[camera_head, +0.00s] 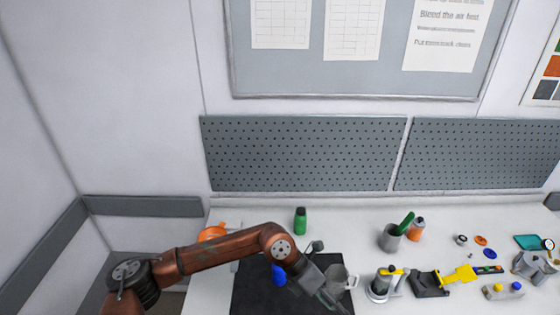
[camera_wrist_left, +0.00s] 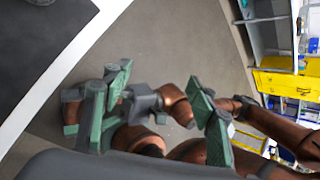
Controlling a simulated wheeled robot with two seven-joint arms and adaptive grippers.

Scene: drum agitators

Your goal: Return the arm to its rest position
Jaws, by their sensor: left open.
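My left arm (camera_head: 215,254), copper-brown, reaches in from the left in the head view and bends down over the dark mat (camera_head: 262,296). Its grey gripper (camera_head: 328,290) is over the mat's right part, close beside a light grey jug (camera_head: 341,277); I cannot tell whether they touch. Behind the fingers are copper-brown links of my own body. Grey and green parts behind the left-hand finger may be my right gripper, largely hidden.
A blue item (camera_head: 278,274) is on the mat beneath the arm. A green bottle (camera_head: 300,221) and an orange item (camera_head: 212,232) stand behind it. A cup (camera_head: 390,237), a metal canister (camera_head: 381,284) and several small parts occupy the right side.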

